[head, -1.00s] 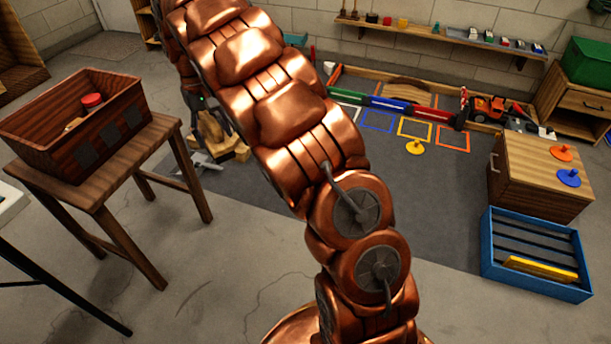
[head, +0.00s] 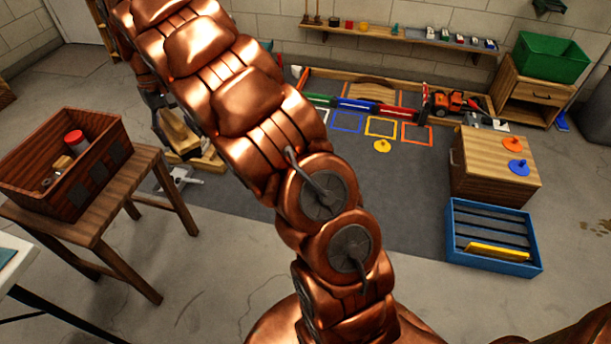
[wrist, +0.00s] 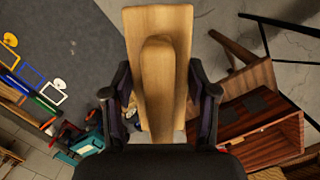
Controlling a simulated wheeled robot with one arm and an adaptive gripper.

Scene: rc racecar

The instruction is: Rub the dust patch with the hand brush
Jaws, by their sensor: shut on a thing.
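The hand brush (wrist: 158,75) is a pale wooden block with a raised handle, filling the upper middle of the wrist view. My gripper (wrist: 160,92) is shut on it, with a dark finger on either side. In the head view the brush (head: 180,134) shows left of my copper arm, and my gripper (head: 165,108) is partly hidden there. The brush's bristles are not visible. A brownish speckled patch, which looks like the dust patch (head: 603,225), lies on the concrete floor at the far right edge of the head view, well away from the brush.
A wooden table (head: 152,165) with a wooden box (head: 40,195) stands at left. A blue slatted crate (head: 455,248) and wooden cabinet (head: 480,190) stand right of the grey mat (head: 400,205). A green bin (head: 550,60) is at back right. Floor right of the crate is clear.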

